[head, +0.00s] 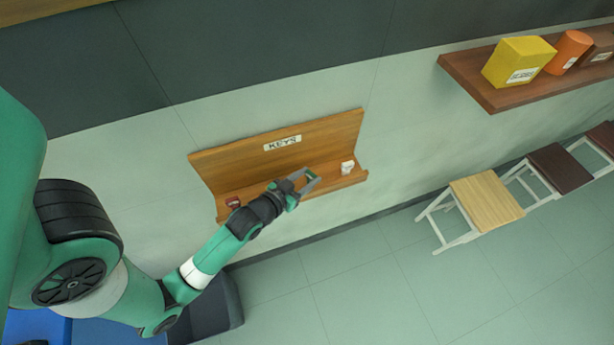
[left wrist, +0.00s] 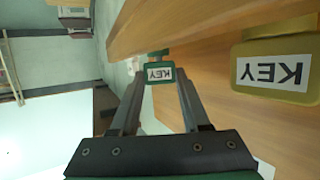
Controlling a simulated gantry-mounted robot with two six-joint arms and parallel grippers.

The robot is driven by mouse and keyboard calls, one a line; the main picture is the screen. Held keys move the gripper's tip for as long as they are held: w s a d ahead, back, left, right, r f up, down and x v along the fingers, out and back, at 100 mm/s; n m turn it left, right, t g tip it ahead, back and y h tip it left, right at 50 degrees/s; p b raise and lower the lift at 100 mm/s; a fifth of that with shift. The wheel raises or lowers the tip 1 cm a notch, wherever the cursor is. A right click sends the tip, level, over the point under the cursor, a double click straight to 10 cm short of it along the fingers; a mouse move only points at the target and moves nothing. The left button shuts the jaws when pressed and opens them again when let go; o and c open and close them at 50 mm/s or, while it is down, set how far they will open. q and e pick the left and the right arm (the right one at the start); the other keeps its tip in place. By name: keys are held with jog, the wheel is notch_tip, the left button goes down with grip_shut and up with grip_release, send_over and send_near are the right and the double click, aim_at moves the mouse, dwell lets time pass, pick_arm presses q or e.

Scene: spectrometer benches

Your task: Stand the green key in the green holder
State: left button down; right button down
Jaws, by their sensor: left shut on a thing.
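My left gripper (head: 307,181) is at the front of the wooden KEYS rack (head: 335,130) on the wall. In the left wrist view its two fingers (left wrist: 160,88) are shut on the green key (left wrist: 160,73), which carries a white label reading KEY. The key is at the rack's wooden edge; I cannot tell whether it still touches the rack. In the head view the key is too small to make out. I cannot make out a green holder in either view. My right gripper is not in view.
A yellow key (left wrist: 272,72) is on the rack close beside my left gripper. A dark red item (head: 233,202) and a small white item (head: 347,168) are on the rack. A shelf (head: 490,95) with a yellow box (head: 518,62) and stools (head: 485,200) stand to the right.

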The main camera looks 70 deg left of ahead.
pick_arm(q)
jog(key=shift+f, duration=0.3)
jog(key=c, duration=0.7)
grip_release()
jog(key=shift+o, duration=0.2)
jog(key=shift+p+v, duration=0.35)
jog(key=shift+v, duration=0.4)
jog(key=shift+p+v, duration=0.75)
jog(key=shift+v, duration=1.25)
jog(key=v, duration=0.5)
jog(key=shift+s+d+r, duration=0.1)
jog(key=shift+s, duration=0.15)
